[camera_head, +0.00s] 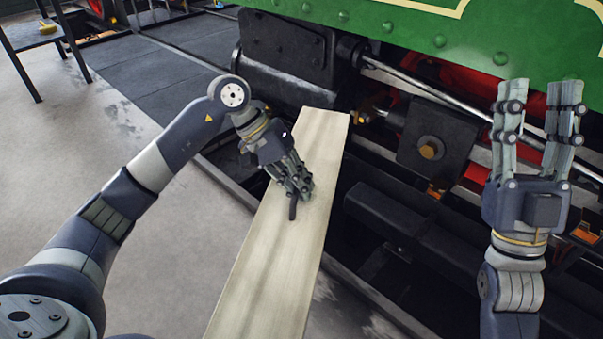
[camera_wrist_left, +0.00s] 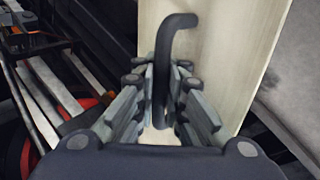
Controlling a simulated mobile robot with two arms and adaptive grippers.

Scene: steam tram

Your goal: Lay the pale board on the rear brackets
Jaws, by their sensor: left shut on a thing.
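The pale board (camera_head: 268,270) is long and runs from the bottom of the head view up toward the tram's dark block. A dark bent handle (camera_head: 292,209) stands on its face. My left gripper (camera_head: 301,190) is over the board with its fingers shut on this handle. In the left wrist view the handle (camera_wrist_left: 170,42) rises between the fingers (camera_wrist_left: 170,100), with the board (camera_wrist_left: 222,50) behind it. My right gripper (camera_head: 539,92) is open and empty, fingers up, in front of the tram's side. I cannot make out clearly which parts are the rear brackets.
The green tram side (camera_head: 470,35) with rivets fills the top right. Below it are a metal rod (camera_head: 430,92), a dark block with a brass bolt (camera_head: 432,150) and dark beams (camera_head: 400,215). Bare grey floor (camera_head: 60,160) lies at left, with a small table (camera_head: 35,35) far left.

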